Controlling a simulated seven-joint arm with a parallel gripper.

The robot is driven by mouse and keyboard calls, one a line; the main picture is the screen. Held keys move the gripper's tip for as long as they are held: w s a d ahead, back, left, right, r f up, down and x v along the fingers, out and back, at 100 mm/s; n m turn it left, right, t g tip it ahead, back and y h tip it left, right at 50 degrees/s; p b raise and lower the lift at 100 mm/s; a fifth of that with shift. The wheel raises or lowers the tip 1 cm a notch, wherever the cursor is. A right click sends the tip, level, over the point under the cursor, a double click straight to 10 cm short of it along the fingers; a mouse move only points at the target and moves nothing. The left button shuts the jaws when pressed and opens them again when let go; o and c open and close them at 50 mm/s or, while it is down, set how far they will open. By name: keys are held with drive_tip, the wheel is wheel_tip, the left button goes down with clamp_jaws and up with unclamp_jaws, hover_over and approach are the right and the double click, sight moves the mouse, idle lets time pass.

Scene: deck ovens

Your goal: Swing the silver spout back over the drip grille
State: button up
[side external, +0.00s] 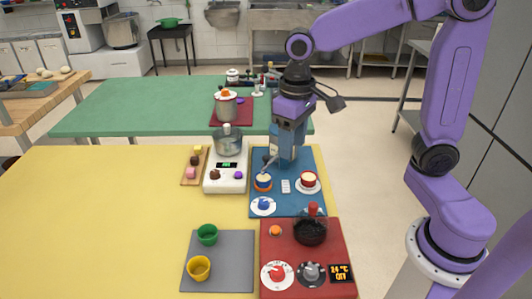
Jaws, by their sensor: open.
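A blue board (285,206) lies at the right end of the yellow table. A blue-grey upright body (288,140) stands at its back, partly hidden by my arm. A small pale slotted patch (285,186), perhaps the drip grille, lies between this cup and a red cup (308,180) on a white saucer. My gripper (284,124) is open, pointing down at the blue-grey body. Its fingertips are hard to make out, and I cannot tell whether they touch anything.
A white dial with a blue knob (263,206) is at the board's front left. A scale (225,179) with a pot stands to the left. A red panel (336,235) with knobs and a black bowl (310,232) is in front. The yellow table's left is clear.

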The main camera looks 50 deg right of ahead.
drive_tip(key=w+d+m, duration=0.3)
drive_tip(key=w+m, duration=0.2)
drive_tip(key=w, duration=0.4)
drive_tip(key=m, duration=0.5)
hover_over(266, 157)
wheel_tip(266, 157, down, 16)
drive_tip(key=shift+f, duration=0.15)
clamp_jaws()
